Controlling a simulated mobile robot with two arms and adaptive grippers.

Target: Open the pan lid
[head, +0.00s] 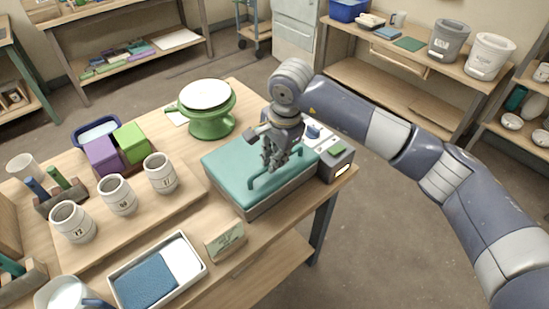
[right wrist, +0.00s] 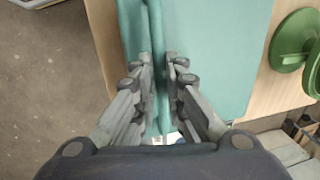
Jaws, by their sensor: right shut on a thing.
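The pan is a grey box (head: 277,198) at the right end of the table, with a flat teal lid (head: 228,167) on top. The lid lies down over the box, with no clear gap showing. A teal bar handle (head: 256,183) runs along the lid's near side. My right gripper (head: 272,166) reaches down from above and is shut on the handle. In the right wrist view the fingers (right wrist: 159,68) stand on either side of the handle (right wrist: 156,25), with the lid (right wrist: 215,45) beside it. My left gripper is not in view.
A grey control box (head: 336,163) stands against the pan's right end. A green stand with a round white top (head: 207,96) is behind it. A small card (head: 226,241) and a white tray (head: 191,240) are in front. Several numbered cups (head: 161,174) stand left.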

